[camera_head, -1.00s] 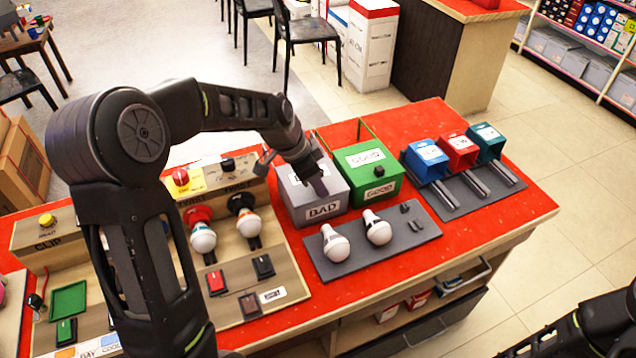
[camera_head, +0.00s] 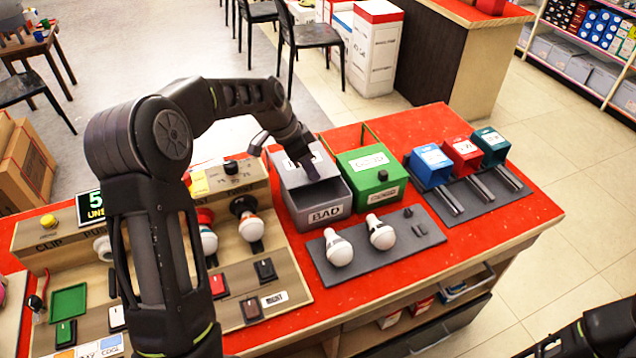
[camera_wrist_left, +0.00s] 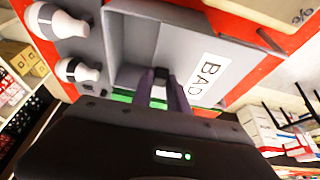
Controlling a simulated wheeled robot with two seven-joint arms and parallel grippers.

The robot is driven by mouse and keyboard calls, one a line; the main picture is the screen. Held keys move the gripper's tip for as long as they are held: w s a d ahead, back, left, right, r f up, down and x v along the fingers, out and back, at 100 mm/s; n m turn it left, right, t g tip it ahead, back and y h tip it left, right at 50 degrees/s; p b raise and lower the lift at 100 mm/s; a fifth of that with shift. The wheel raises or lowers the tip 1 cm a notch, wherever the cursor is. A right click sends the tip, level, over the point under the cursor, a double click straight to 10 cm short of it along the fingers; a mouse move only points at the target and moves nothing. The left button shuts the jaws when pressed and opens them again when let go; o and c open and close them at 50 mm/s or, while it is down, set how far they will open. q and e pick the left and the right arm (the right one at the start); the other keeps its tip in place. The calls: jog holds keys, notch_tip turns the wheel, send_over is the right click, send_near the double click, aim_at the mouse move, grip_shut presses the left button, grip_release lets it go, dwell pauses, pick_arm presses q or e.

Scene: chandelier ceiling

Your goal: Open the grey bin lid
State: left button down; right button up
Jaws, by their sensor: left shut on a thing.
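The grey bin (camera_head: 325,214), labelled BAD, stands on the red table. Its grey lid (camera_head: 290,177) is tilted up at the front, with a dark gap between it and the bin's front wall. My left gripper (camera_head: 311,170) reaches down over the lid. In the left wrist view its fingers (camera_wrist_left: 161,88) are shut on the small dark lid knob (camera_wrist_left: 162,74), beside the BAD label on the lid (camera_wrist_left: 190,45). Only part of my right arm shows at the lower right of the head view; its fingers are not visible.
A green bin (camera_head: 372,192) with its own knob stands close on the right. Two bulbs lie on a grey tray (camera_head: 400,256) in front. A wooden test panel (camera_head: 285,275) is on the left. Blue, red and teal boxes (camera_head: 462,155) stand farther right.

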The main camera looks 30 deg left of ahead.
pick_arm(q)
jog(key=shift+w+a, duration=0.65)
jog(key=c, duration=1.3)
grip_release()
jog(key=shift+s, duration=0.1)
jog(key=b+v, duration=0.1)
jog(key=v, duration=0.6)
jog(key=shift+a+r, duration=0.1)
jog(key=shift+r, duration=0.25)
jog(key=shift+s, duration=0.1)
